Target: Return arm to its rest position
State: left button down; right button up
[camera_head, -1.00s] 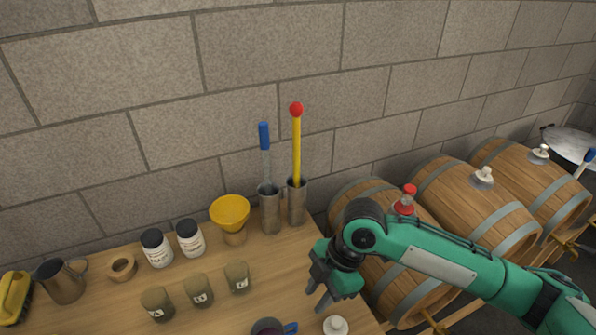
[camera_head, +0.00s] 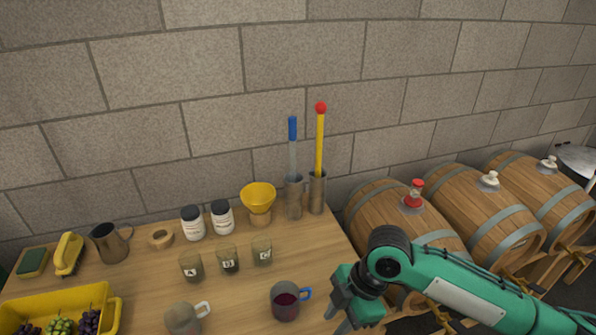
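My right arm comes in from the right in green. Its dark gripper (camera_head: 336,321) hangs over the table's right edge, to the right of a mug of dark red liquid (camera_head: 285,304). Its two fingers point down and left with a gap between them, and nothing shows in them. The lower finger reaches close to the bottom of the picture. My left gripper is not in view.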

jog(key=s+a+f+m+t+y, duration=0.2)
jog(key=s+a+f+m+t, duration=0.15)
jog(key=m, duration=0.25)
jog(key=s+d+f+m+h, duration=0.2)
jog(key=s+d+f+m, duration=0.15)
jog(key=d+m, duration=0.2)
jog(key=s+d+f+m+t+h, duration=0.1)
jog(key=s+d+f+m+h, duration=0.2)
jog(key=d, duration=0.4)
jog(key=s+d+f+m+h, duration=0.1)
jog(key=s+d+f+m, duration=0.2)
jog(key=s+d+m, duration=0.3)
notch_tip(320, 180, down, 29)
jog(key=w+n, duration=0.1)
jog(key=s+d+f+g, duration=0.1)
jog(key=s+f, duration=0.8)
jog(key=f, duration=0.1)
jog(key=s+d+f+g, duration=0.1)
jog(key=s+d+f, duration=0.1)
jog(key=s+f, duration=0.8)
jog(key=shift+s+d+f, duration=0.3)
jog(key=shift+f, duration=0.1)
